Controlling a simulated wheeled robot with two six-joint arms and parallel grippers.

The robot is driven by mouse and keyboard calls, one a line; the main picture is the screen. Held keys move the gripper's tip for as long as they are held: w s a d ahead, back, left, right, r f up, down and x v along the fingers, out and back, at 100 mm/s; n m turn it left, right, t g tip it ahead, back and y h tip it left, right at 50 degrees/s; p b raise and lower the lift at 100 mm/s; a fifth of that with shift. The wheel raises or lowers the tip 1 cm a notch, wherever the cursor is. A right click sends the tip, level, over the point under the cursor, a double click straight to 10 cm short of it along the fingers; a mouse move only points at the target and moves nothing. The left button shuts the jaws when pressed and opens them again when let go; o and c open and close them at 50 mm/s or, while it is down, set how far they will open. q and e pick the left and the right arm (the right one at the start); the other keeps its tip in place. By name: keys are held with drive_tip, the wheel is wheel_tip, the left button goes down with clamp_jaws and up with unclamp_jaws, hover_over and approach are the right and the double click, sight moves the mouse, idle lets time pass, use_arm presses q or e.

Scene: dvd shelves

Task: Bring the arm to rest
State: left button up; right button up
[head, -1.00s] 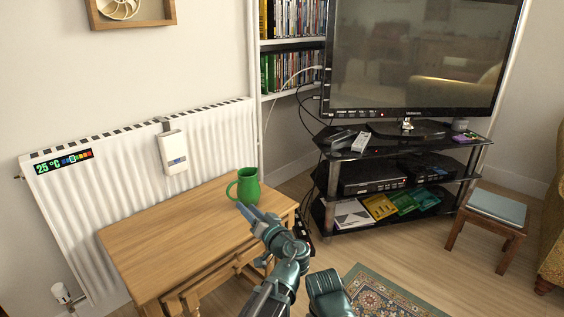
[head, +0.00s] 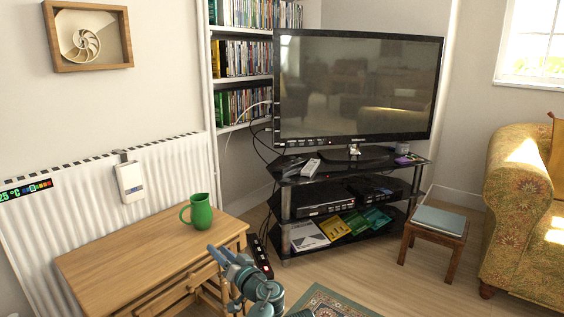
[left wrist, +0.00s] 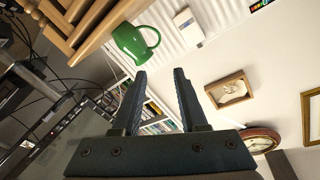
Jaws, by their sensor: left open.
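My left gripper (head: 222,254) is in the lower middle of the head view, in front of the wooden table's right end. In the left wrist view its two fingers (left wrist: 160,98) stand apart with nothing between them. A green mug (head: 201,211) stands upright on the right end of the wooden table (head: 130,262). The mug also shows beyond the fingers in the left wrist view (left wrist: 128,42), apart from them. My right gripper is not in view.
A black TV stand (head: 345,215) with a television (head: 360,85) stands behind to the right. A small stool (head: 437,222) and a patterned sofa (head: 520,195) are further right. A rug (head: 325,303) lies at the front. A radiator (head: 90,210) is behind the table.

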use_arm(q)
drive_tip(key=s+a+f+g+h, duration=0.2)
drive_tip(key=s+a+f+g, duration=0.2)
drive_tip(key=f, duration=0.3)
drive_tip(key=s+a+f+g+h, duration=0.1)
drive_tip(key=s+a+f+g, duration=0.25)
drive_tip(key=f, duration=0.35)
drive_tip(key=s+d+f+m+g+h, duration=0.1)
drive_tip(key=s+d+f+g+h, duration=0.25)
drive_tip(key=s, duration=0.25)
drive_tip(key=s+d+f+m+g+h, duration=0.1)
drive_tip(key=s+d+f+g+h, duration=0.1)
drive_tip(key=s+d+f+h, duration=0.25)
drive_tip(key=s+d+r+m+p, duration=0.25)
drive_tip(key=d+r+p, duration=0.25)
drive_tip(key=r+p, duration=0.3)
drive_tip(key=s+d+r+m+p, duration=0.2)
drive_tip(key=s+d+r+p, duration=0.25)
drive_tip(key=r+p, duration=0.35)
wheel_tip(320, 180, up, 36)
drive_tip(key=d+p, duration=0.1)
drive_tip(key=p, duration=3.5)
drive_tip(key=shift+w+r+n+g, duration=0.2)
drive_tip(key=shift+w+n+g, duration=0.15)
drive_tip(key=shift+g, duration=0.05)
